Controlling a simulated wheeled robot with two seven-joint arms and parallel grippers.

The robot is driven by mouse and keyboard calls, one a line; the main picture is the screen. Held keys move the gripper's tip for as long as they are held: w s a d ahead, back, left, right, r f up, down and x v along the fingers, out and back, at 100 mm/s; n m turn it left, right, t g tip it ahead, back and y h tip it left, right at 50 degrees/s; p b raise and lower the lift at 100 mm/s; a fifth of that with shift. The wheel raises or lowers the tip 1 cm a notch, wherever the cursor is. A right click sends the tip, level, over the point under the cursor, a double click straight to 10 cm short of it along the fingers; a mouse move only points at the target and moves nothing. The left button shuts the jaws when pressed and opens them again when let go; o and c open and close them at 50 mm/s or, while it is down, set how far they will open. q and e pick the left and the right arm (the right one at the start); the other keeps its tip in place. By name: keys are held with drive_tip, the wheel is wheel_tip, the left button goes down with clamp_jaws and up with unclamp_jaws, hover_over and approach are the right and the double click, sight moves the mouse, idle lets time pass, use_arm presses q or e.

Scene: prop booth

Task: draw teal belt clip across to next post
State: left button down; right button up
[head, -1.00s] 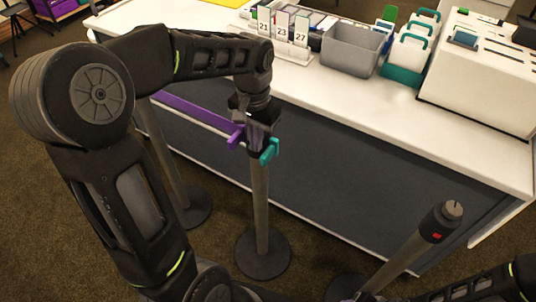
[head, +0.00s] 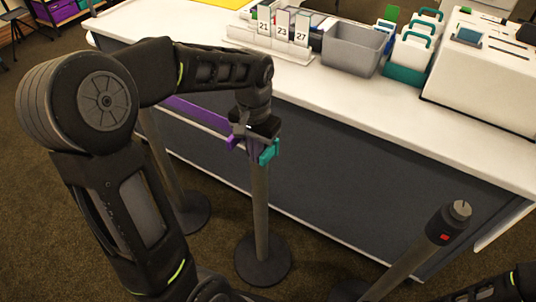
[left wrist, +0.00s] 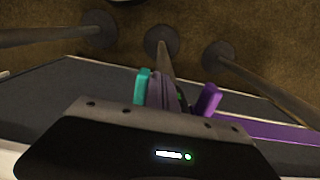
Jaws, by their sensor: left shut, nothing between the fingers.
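The teal belt clip (head: 269,152) sits at the right side of the top of the middle post (head: 260,205); it also shows in the left wrist view (left wrist: 142,86). A purple clip (head: 236,139) is on the other side of that post top, with a purple belt (head: 195,112) running left from it. My left gripper (head: 257,133) is shut and empty, right over the post top and close to the teal clip. I cannot tell whether it touches the clip. The neighbouring post (head: 398,262), dark-headed with a red mark, stands at the right. My right gripper is out of view.
A white-topped counter (head: 330,85) with dark panels stands behind the posts. It carries number cards (head: 282,33), a grey bin (head: 354,48) and a white box (head: 485,75). Another post (head: 188,205) stands left. The floor between the middle and right posts looks open.

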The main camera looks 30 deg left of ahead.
use_arm(q)
drive_tip(key=shift+d, duration=0.15)
drive_tip(key=d, duration=3.6)
drive_tip(key=shift+w+d, duration=0.3)
drive_tip(key=shift+w, duration=0.1)
idle(0.4)
drive_tip(key=shift+r, duration=0.15)
wheel_tip(320, 180, up, 8)
drive_tip(key=p, duration=0.6)
idle(0.5)
